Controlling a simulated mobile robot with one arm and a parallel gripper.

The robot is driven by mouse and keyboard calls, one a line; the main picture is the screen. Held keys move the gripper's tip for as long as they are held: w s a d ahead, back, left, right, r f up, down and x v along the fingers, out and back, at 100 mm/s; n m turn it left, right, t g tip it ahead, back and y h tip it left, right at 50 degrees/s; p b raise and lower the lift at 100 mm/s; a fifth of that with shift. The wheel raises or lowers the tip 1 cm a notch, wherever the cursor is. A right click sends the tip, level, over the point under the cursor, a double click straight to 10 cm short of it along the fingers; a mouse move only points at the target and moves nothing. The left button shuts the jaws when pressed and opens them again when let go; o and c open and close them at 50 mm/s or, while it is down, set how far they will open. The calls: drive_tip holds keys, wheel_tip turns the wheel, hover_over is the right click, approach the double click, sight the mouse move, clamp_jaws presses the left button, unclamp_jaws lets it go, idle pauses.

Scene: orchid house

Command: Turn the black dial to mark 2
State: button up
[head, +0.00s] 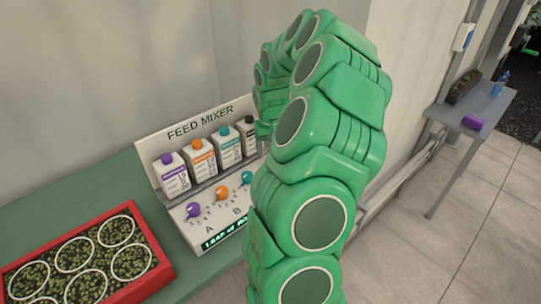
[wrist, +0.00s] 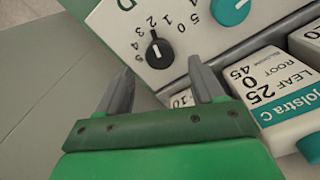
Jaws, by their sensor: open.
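The black dial (wrist: 158,52) shows in the wrist view on the white panel, under the letter D. Numbers run in an arc around it. Its narrow end with a light mark points up in the picture, near the 2, but I cannot tell the exact mark. My gripper (wrist: 160,68) is open, its two grey fingers pointing at the panel. The dial appears just beyond the fingertips, between them in the picture, with no contact visible.
The feed mixer (head: 200,130) stands on a green bench with several bottles and purple, orange and teal dials. The teal dial (wrist: 229,10) and a teal-labelled bottle (wrist: 275,95) are close to my right finger. A red tray (head: 165,272) of plants lies at left.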

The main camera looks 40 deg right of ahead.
drive_tip(key=shift+r, duration=1.95)
drive_tip(key=shift+a, duration=0.1)
drive_tip(key=s+a+r+n, duration=0.1)
drive_tip(key=s+a+r, duration=0.2)
drive_tip(key=a, duration=0.5)
drive_tip(key=s+a+r+n, duration=0.2)
drive_tip(key=a+r, duration=0.2)
drive_tip(key=a, duration=0.3)
drive_tip(key=s+a+r+n, duration=0.1)
drive_tip(key=s+a+r, duration=0.2)
drive_tip(key=a, duration=0.5)
drive_tip(key=s+a+g, duration=0.1)
drive_tip(key=s+a, duration=0.4)
drive_tip(key=s, duration=0.5)
drive_tip(key=s+a+n, duration=0.1)
drive_tip(key=s+a, duration=0.5)
drive_tip(key=s, duration=0.5)
drive_tip(key=shift+s+a+r+g, duration=0.15)
drive_tip(key=shift+s+r+g, duration=0.15)
drive_tip(key=shift+g, duration=0.1)
